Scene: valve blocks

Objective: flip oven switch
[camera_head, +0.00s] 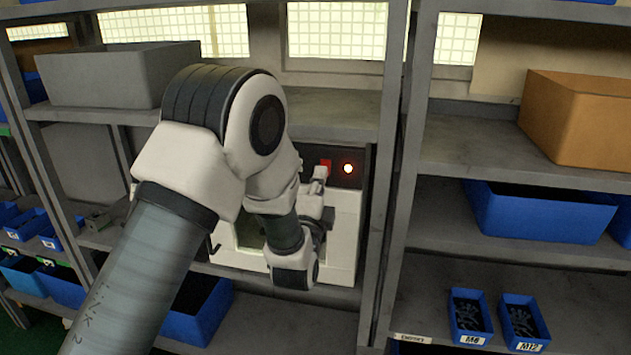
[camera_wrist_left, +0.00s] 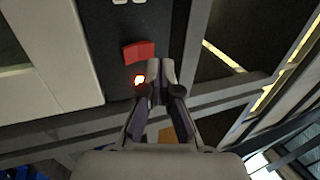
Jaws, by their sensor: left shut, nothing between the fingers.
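The oven (camera_head: 343,240) is a white box with a dark control panel, standing on a shelf behind my left arm. On the panel is a red switch (camera_head: 326,164), with a glowing round light (camera_head: 348,168) beside it. My left gripper (camera_head: 320,174) is shut and empty, its tips just by the red switch. In the left wrist view the shut fingertips (camera_wrist_left: 160,66) lie close to the right of the red switch (camera_wrist_left: 138,51), near the lit lamp (camera_wrist_left: 139,80). I cannot tell whether they touch the switch. My arm hides much of the oven front. My right gripper is not in view.
Grey metal shelving with an upright post (camera_head: 392,170) stands right of the oven. A grey bin (camera_head: 105,78) sits upper left, an orange bin (camera_head: 575,120) and a blue bin (camera_head: 540,215) on the right. Small labelled blue bins (camera_head: 468,315) stand lower right.

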